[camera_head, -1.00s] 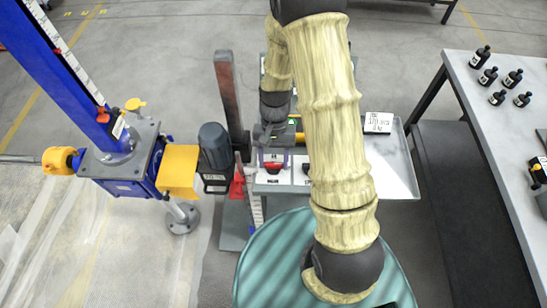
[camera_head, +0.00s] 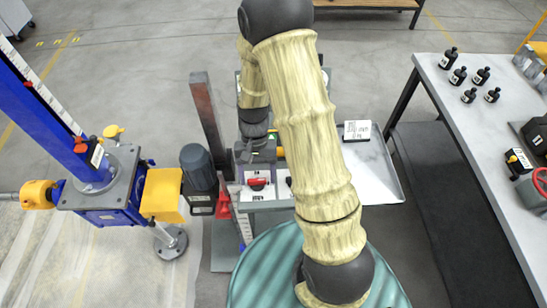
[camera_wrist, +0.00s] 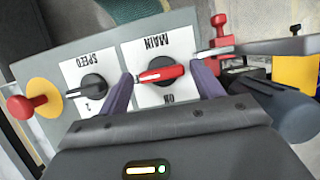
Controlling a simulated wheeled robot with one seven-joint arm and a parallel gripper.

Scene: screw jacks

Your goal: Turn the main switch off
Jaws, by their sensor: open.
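The main switch (camera_wrist: 163,73) is a red handle on a dark round base, on a white plate marked MAIN and ON, upside down in the wrist view. The handle lies nearly level there, its pale-marked end to the left. The switch also shows in the head view (camera_head: 257,184). My gripper (camera_wrist: 161,76) is open, with one purple finger on each side of the red handle. I cannot tell whether either finger touches it. In the head view my arm hides part of the grey control panel (camera_wrist: 50,128).
Beside the main switch are a black SPEED knob (camera_wrist: 93,87) and a red mushroom button (camera_wrist: 24,105) on yellow. A blue screw jack with a grey motor (camera_head: 197,168) stands left. A white sign (camera_head: 357,130) lies on the tray to the right. A bench with black bottles (camera_head: 470,95) stands further right.

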